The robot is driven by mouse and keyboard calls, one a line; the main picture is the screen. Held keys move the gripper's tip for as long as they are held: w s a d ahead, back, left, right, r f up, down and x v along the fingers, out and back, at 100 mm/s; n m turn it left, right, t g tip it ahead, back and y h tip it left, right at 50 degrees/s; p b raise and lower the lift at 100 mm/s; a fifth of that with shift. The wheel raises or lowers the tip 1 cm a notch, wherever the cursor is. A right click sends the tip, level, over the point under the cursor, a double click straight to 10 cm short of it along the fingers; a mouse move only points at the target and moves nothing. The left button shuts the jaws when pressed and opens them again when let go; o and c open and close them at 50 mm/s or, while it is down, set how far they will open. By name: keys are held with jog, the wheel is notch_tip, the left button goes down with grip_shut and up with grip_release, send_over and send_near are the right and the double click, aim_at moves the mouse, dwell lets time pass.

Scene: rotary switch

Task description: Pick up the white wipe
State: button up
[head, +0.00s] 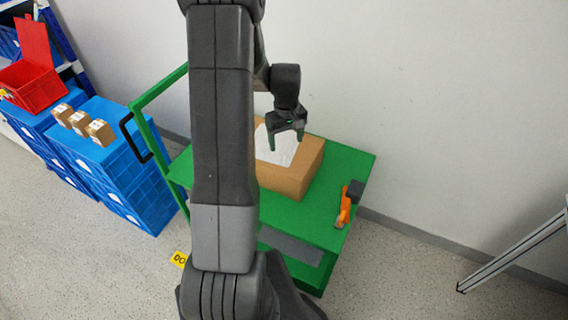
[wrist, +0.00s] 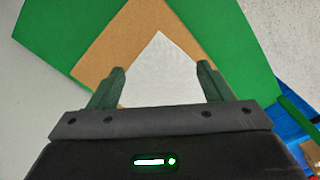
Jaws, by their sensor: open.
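The white wipe (head: 283,150) lies flat on top of a brown cardboard box (head: 290,182) on a green cart. Part of the wipe and box is hidden behind my arm in the head view. My gripper (head: 287,140) is open and empty above the wipe, its fingers pointing down. In the wrist view, the wipe (wrist: 160,72) shows between and beyond the two fingertips (wrist: 160,72), with one corner pointing up the picture. The box top (wrist: 113,42) surrounds it. I see no contact between fingers and wipe.
The green cart (head: 345,165) carries an orange tool (head: 345,208) with a dark end at right and a grey flat piece (head: 291,246) in front. Blue crates (head: 110,165) with small boxes and a red bin (head: 32,85) stand at left. A wall is behind.

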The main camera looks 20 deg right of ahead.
notch_tip(320, 180, down, 8)
jog(key=b, duration=0.5)
jog(key=shift+f, duration=0.2)
grip_shut()
notch_tip(320, 180, up, 12)
jog(key=p, duration=0.7)
jog(key=shift+p, duration=0.4)
notch_tip(320, 180, up, 9)
jog(key=p, duration=0.6)
send_over(286, 163)
